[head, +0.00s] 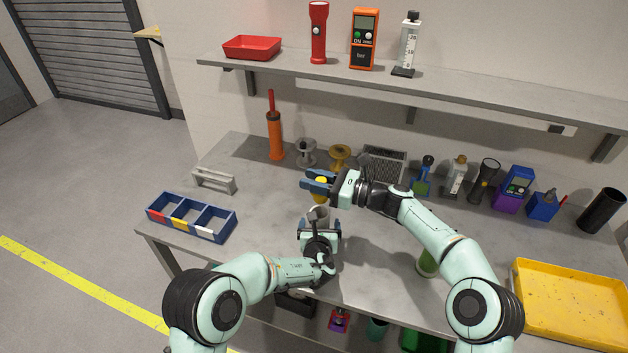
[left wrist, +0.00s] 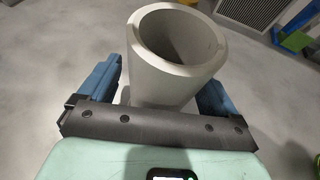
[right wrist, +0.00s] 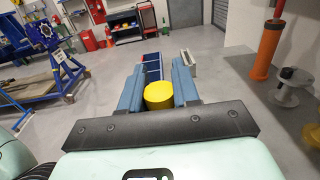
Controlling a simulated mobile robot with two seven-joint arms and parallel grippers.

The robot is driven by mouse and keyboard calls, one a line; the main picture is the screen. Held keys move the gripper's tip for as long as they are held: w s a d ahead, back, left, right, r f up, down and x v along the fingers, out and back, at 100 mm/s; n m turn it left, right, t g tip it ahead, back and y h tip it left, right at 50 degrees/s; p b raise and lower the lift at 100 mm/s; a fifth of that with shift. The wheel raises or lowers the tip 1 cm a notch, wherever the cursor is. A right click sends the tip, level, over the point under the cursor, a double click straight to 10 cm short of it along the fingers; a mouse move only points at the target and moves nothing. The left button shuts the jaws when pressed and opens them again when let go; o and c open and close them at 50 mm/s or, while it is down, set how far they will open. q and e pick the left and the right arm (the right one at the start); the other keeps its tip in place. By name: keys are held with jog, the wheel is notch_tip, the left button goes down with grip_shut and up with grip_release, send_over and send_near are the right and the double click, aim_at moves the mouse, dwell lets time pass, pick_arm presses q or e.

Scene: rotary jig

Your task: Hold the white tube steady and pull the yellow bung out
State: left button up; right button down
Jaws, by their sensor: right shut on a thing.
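The white tube (head: 319,213) stands upright on the bench, its open, hollow mouth facing up in the left wrist view (left wrist: 160,85). My left gripper (head: 319,230) is shut on it, one blue finger on each side. The yellow bung (head: 321,181) is out of the tube, held above it. My right gripper (head: 318,183) is shut on the bung, which shows between the blue fingers in the right wrist view (right wrist: 159,95). The tube's lower part is hidden by my left gripper.
A blue divided bin (head: 193,217) and a grey stand (head: 214,180) are at the left. An orange cylinder (head: 275,136) and grey and yellow spools stand behind. Several tools line the back right. A yellow tray (head: 575,302) is at the front right. A shelf (head: 400,90) hangs above.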

pick_arm(q)
jog(key=v, duration=1.2)
